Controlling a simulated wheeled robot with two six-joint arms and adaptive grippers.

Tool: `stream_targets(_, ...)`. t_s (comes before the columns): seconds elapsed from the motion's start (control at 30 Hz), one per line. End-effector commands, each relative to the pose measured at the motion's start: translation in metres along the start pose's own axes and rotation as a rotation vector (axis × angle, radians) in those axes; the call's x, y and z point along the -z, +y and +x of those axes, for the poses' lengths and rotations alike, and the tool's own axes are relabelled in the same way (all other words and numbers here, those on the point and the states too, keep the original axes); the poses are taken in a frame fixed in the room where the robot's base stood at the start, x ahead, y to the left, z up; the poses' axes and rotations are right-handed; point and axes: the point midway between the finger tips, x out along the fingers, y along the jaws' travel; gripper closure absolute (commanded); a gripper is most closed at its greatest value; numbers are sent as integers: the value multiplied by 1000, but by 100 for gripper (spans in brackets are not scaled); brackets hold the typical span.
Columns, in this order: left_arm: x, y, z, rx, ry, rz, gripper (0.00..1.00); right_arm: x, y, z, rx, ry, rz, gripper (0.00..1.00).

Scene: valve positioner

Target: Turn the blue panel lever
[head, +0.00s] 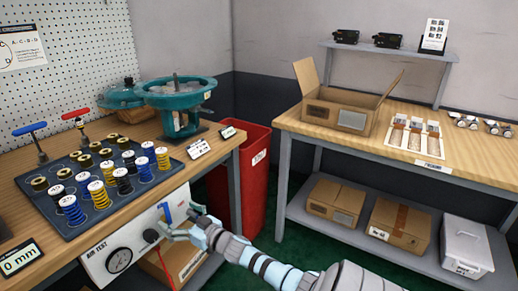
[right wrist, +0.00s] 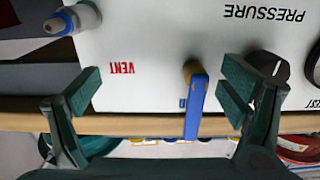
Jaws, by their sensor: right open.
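The blue panel lever (head: 166,213) is on the white air-test panel (head: 113,240) at the table's front. In the right wrist view the lever (right wrist: 196,105) extends straight down the picture from a brass-coloured hub, and the panel's lettering is upside down. My right gripper (head: 178,225) is in front of the panel, beside the lever. In the right wrist view its fingers (right wrist: 160,95) are wide apart; the lever shows between them, much nearer the right finger, with no clear contact. My left gripper is not in view.
A black knob (head: 151,236) and a round gauge (head: 119,260) are on the panel, left of the lever. A grey metal fitting (right wrist: 72,20) sits near the VENT label. A red bin (head: 255,180) stands right of the table. A tray of springs (head: 80,226) lies above the panel.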

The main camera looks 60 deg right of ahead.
Motion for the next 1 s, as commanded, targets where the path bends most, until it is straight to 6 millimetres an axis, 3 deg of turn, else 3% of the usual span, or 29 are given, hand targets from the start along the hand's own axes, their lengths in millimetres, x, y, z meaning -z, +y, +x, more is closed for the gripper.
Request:
stream_targets(0.37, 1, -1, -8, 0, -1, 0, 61, 1, -2, -47, 6, -7, -5, 9)
stream_targets(0.5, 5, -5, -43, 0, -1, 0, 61, 8, -1, -82, 3, -11, -4, 9)
stream_targets(0.67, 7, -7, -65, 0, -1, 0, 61, 6, -1, -131, 3, -10, -5, 9)
stream_targets(1.0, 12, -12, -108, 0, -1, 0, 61, -77, 4, -182, -92, -342, -47, 9)
